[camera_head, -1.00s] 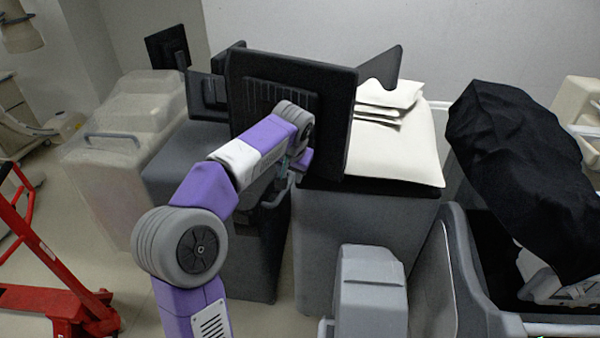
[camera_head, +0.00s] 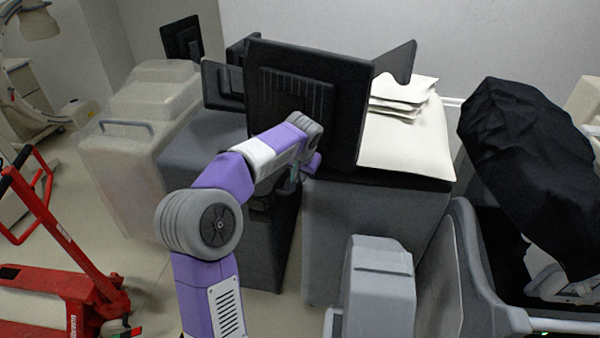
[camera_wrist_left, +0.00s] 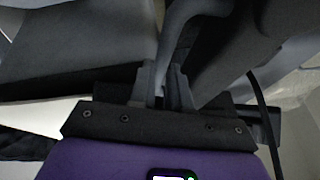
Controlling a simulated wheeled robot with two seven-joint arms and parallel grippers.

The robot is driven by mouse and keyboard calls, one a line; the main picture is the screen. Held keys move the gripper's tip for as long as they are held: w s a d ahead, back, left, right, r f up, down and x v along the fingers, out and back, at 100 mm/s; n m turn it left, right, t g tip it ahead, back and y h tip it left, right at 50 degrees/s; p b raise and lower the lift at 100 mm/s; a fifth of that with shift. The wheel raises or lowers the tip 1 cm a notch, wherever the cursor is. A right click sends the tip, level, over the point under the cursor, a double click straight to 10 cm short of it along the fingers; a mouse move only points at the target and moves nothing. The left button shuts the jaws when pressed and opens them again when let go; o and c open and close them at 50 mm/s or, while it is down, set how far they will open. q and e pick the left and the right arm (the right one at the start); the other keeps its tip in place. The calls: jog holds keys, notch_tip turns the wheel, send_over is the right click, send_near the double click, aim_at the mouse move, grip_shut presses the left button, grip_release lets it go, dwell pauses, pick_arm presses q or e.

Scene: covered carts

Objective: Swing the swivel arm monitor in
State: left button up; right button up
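A large black flat monitor (camera_head: 350,115), its vented back toward me, stands above the dark grey carts in the middle of the head view. My left arm reaches up to its lower part. My left gripper (camera_head: 293,180) is just below and in front of the monitor back, small and partly hidden by my wrist. In the left wrist view, the two fingers (camera_wrist_left: 163,88) are a narrow gap apart, with a curved grey bar (camera_wrist_left: 180,35) running down between or just behind them. Whether they clamp it is unclear. My right gripper is out of view.
White folded covers (camera_head: 405,145) lie on the cart right of the monitor. A black-draped cart (camera_head: 530,165) stands at right, a grey box (camera_head: 378,285) in front. A translucent covered cart (camera_head: 125,170) and red pallet jack (camera_head: 70,275) are at left. Floor shows between them.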

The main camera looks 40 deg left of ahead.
pick_arm(q)
grip_shut()
jog(key=shift+a+r+n+p, duration=0.2)
jog(key=shift+a+n+p, duration=0.1)
jog(key=shift+a+n, duration=0.25)
jog(key=shift+w+a+f+n+g+y+p, duration=0.15)
jog(key=shift+w+a+n+g+y, duration=0.1)
jog(key=shift+a+n, duration=0.25)
jog(key=shift+w+a+n+g+y+p, duration=0.15)
jog(key=shift+a+n+g, duration=0.15)
jog(key=shift+a, duration=0.25)
jog(key=shift+o, duration=1.3)
grip_release()
jog(key=shift+d, duration=0.15)
jog(key=o, duration=0.4)
jog(key=shift+s+d, duration=0.2)
jog(key=shift+c, duration=0.2)
